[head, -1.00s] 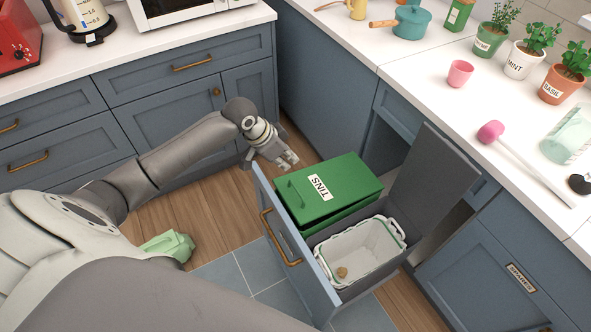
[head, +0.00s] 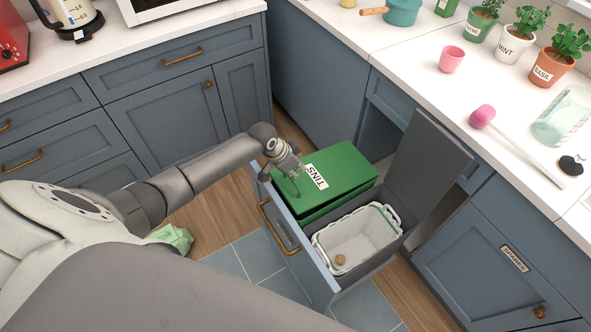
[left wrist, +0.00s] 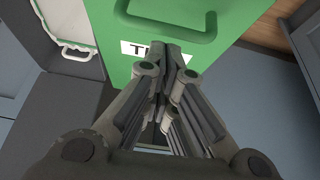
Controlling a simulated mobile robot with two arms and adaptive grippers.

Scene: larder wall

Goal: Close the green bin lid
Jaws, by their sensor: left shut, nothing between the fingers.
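The green bin lid (head: 345,172) with a white TINS label and a green handle covers the rear bin in the pulled-out drawer (head: 287,236). A dark gap shows between the lid's near edge and the green bin (head: 322,214), so the lid sits slightly raised. My left gripper (head: 294,172) is shut and empty, over the handle end of the lid. In the left wrist view its fingertips (left wrist: 176,52) overlap the label, beside the handle (left wrist: 168,32). I cannot tell whether they touch the lid. My right gripper is not in view.
A white bin (head: 355,239) with a small brown item stands open beside the green bin. A dark grey upright panel (head: 428,160) rises at the drawer's right. A crumpled green thing (head: 172,238) lies on the floor. Counters flank the drawer.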

